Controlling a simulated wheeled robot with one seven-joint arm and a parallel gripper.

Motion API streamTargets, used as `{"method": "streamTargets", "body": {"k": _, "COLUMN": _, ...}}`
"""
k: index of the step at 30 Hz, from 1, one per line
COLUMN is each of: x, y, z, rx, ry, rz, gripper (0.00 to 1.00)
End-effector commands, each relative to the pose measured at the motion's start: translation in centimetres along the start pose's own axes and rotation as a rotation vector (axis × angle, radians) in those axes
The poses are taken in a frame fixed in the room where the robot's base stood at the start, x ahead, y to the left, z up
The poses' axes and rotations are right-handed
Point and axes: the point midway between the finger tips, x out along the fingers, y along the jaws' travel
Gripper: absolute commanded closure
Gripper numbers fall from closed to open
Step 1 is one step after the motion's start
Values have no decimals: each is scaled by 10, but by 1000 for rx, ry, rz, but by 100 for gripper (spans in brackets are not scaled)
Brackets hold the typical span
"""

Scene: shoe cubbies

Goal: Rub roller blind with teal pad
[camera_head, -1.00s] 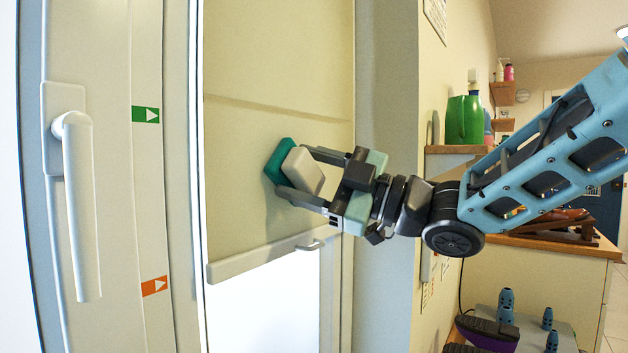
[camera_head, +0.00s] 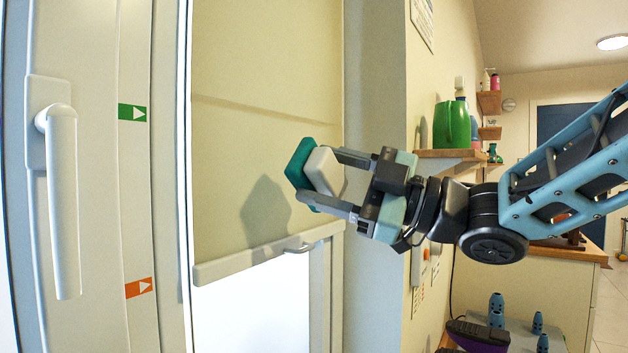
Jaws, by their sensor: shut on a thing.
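The roller blind (camera_head: 235,120) is a cream sheet hanging in the window frame, with a pale bottom bar (camera_head: 260,255) and a small pull handle. My gripper (camera_head: 328,182) is shut on the teal pad (camera_head: 299,163), holding it by its whitish grip block. The pad's teal face points left toward the blind. A shadow of the pad falls on the blind to its left, and the pad appears apart from the blind. The far side of the pad is hidden.
A white window handle (camera_head: 63,200) stands on the frame at left, beside green and orange arrow labels. The wall's edge and a shelf with a green jug (camera_head: 452,125) are behind my arm. A counter (camera_head: 540,250) is at right. Bright glass shows below the blind.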

Motion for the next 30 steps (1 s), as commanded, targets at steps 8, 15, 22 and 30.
{"method": "streamTargets", "body": {"k": 8, "x": -3, "y": 0, "z": -1, "rx": 0, "ry": 0, "rz": 0, "gripper": 59}}
{"method": "streamTargets", "body": {"k": 15, "x": -8, "y": 0, "z": -3, "rx": -2, "ry": 0, "rz": 2, "gripper": 59}}
{"method": "streamTargets", "body": {"k": 22, "x": -27, "y": 0, "z": -10, "rx": -2, "ry": -1, "rz": 2, "gripper": 59}}
{"method": "streamTargets", "body": {"k": 30, "x": -31, "y": 0, "z": -13, "rx": 0, "ry": 0, "rz": 1, "gripper": 59}}
